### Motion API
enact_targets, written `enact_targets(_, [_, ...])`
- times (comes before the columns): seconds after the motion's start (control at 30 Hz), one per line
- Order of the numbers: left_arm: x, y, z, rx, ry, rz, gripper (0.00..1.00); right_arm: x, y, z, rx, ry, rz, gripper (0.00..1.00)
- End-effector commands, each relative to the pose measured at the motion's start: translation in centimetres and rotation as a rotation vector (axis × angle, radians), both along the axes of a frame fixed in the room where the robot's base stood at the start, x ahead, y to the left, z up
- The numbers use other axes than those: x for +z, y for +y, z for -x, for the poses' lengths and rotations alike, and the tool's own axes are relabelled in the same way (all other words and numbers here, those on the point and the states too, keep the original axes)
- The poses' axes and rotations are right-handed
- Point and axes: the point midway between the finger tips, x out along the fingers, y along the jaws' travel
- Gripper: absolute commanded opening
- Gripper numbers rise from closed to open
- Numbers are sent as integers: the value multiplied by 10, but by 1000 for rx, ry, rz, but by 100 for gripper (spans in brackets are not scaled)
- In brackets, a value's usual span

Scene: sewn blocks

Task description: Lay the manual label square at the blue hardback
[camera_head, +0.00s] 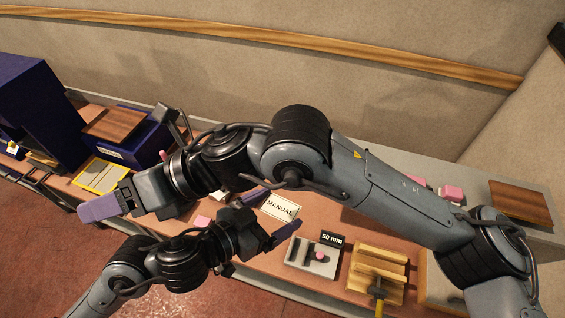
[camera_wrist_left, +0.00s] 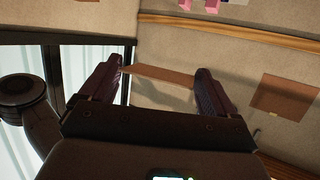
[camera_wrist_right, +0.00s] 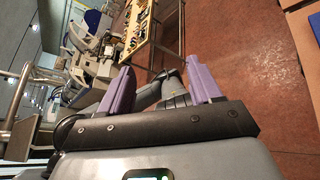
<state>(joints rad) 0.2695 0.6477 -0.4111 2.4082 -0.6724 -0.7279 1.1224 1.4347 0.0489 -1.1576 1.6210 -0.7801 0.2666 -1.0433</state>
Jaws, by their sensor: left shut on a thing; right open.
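The manual label (camera_head: 281,207) is a cream card with dark lettering reading MANUAL. My left gripper (camera_head: 275,216) is shut on it, with a finger on either side. In the left wrist view, a flat tan piece (camera_wrist_left: 160,74), seen nearly edge-on, spans between the fingertips. My right gripper (camera_head: 103,206) is open and empty at the left, over the front edge of the bench; in its own wrist view, its purple fingers (camera_wrist_right: 162,88) stand apart. I cannot pick out a blue hardback for certain; a dark blue box-like thing (camera_head: 139,147) stands behind my right gripper, partly hidden.
A wooden panel (camera_head: 113,124) lies on the blue thing. A larger dark blue case (camera_head: 38,105) stands far left, near a yellow-edged tray (camera_head: 98,176). A grey fixture (camera_head: 312,258), a 50 mm sign (camera_head: 332,239) and a wooden jig (camera_head: 378,270) stand right. My right arm crosses the bench.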

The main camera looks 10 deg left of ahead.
Motion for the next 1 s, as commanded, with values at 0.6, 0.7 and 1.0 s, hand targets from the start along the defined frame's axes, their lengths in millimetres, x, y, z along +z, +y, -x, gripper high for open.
enact_targets(0.6, [0, 0, 0, 0, 0, 0, 62, 8, -104, -62, 283, -579, 702, 64])
enact_targets(0.7, [0, 0, 0, 0, 0, 0, 62, 2, -140, -78, 246, -565, 861, 64])
enact_targets(1.0, [0, 0, 0, 0, 0, 0, 62, -12, -209, -103, 118, -480, 1129, 64])
